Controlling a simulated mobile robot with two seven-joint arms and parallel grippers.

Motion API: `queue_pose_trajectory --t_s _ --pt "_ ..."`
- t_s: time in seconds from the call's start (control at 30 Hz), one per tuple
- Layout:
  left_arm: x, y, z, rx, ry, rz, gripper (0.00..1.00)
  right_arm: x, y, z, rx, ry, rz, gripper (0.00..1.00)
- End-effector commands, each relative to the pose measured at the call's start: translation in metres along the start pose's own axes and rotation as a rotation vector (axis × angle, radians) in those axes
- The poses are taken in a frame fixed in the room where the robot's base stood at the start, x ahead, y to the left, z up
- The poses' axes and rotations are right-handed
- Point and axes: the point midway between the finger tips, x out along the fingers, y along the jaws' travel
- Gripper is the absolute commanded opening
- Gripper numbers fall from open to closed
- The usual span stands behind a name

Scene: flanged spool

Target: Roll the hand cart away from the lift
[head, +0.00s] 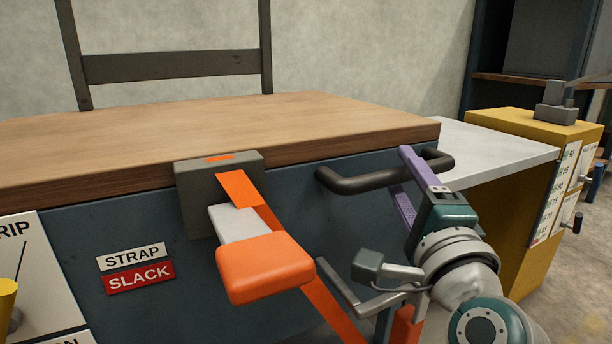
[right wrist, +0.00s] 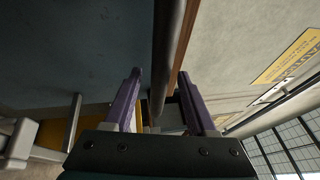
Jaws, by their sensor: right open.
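The hand cart seems to be the dark blue body with a wooden top (head: 250,125). Its black bar handle (head: 345,184) sticks out from the front near the right corner. My right gripper (head: 400,172) has purple fingers and is open at the handle's right part, one finger on each side of the bar in the head view. In the right wrist view a dark bar (right wrist: 160,55) runs between the two fingers; contact cannot be told. A yellow cabinet (head: 505,122) with a pale platform (head: 495,152) stands right of the cart, possibly the lift. My left gripper is not in view.
An orange strap (head: 245,200) with an orange-ended buckle (head: 264,267) hangs on the cart's front, left of the handle. A red and white label (head: 138,277) reads STRAP SLACK. A dark frame (head: 170,66) rises behind the top. Floor shows at the lower right.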

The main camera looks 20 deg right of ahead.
Motion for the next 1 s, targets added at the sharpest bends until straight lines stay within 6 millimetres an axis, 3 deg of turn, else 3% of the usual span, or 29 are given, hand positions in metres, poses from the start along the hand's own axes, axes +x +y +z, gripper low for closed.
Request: queue_pose_trajectory --t_s 0.13,0.4,0.9,1.0 --pt "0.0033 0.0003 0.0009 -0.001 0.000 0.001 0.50 0.0108 0.0006 0.0001 0.001 0.000 0.001 0.57" --pt "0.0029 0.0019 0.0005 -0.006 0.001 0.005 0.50 0.0124 -0.0001 0.0000 0.000 -0.001 0.001 0.57" --pt "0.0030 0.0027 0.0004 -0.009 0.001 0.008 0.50 0.0121 0.0000 0.0000 0.000 -0.001 0.001 0.01" --pt "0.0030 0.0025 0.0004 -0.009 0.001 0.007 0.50 0.0120 0.0000 0.0001 0.000 -0.001 0.001 0.00"
